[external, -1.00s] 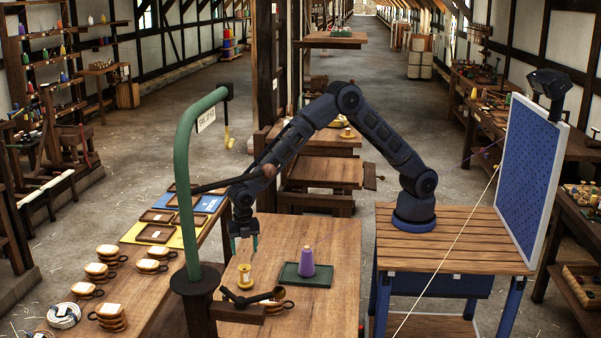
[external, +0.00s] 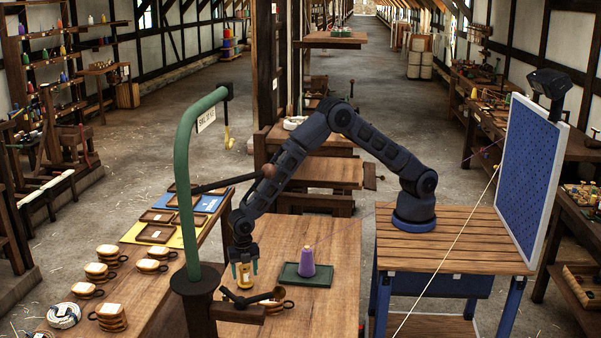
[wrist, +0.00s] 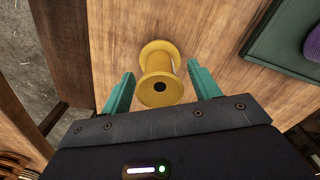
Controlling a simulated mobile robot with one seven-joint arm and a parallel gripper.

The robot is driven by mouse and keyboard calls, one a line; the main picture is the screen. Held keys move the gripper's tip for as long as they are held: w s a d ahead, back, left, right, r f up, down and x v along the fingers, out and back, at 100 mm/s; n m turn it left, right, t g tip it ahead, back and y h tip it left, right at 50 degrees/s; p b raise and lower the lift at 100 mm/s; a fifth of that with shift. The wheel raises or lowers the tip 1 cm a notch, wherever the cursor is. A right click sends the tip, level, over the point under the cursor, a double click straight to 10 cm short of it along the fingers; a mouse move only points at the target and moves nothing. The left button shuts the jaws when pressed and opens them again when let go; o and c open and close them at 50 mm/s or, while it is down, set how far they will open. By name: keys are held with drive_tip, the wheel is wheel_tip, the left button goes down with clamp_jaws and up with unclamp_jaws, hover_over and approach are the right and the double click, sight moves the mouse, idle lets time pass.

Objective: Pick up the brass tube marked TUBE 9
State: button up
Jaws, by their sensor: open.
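A yellow, brass-coloured spool-shaped tube (external: 245,277) with wide round ends stands upright on the wooden bench (external: 325,318). I cannot read any TUBE 9 marking on it. In the wrist view the same tube (wrist: 161,63) lies between my teal fingers, its near end showing a dark centre hole. My gripper (external: 244,268) is open and points down over the tube in the external view. In the wrist view my gripper (wrist: 160,80) has a finger on each side, with a visible gap at the right and a small one at the left.
A green tray (external: 290,279) with a purple cone (external: 307,262) is right of the tube. A dark hooked lever (external: 247,297) and round wooden pieces (external: 277,296) are close in front. A green curved post (external: 185,180) rises at the left.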

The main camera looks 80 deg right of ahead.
wheel_tip(320, 180, down, 2)
drive_tip(key=shift+f, duration=0.15)
drive_tip(key=shift+c, duration=0.2)
drive_tip(key=c, duration=1)
drive_tip(key=shift+c, duration=0.2)
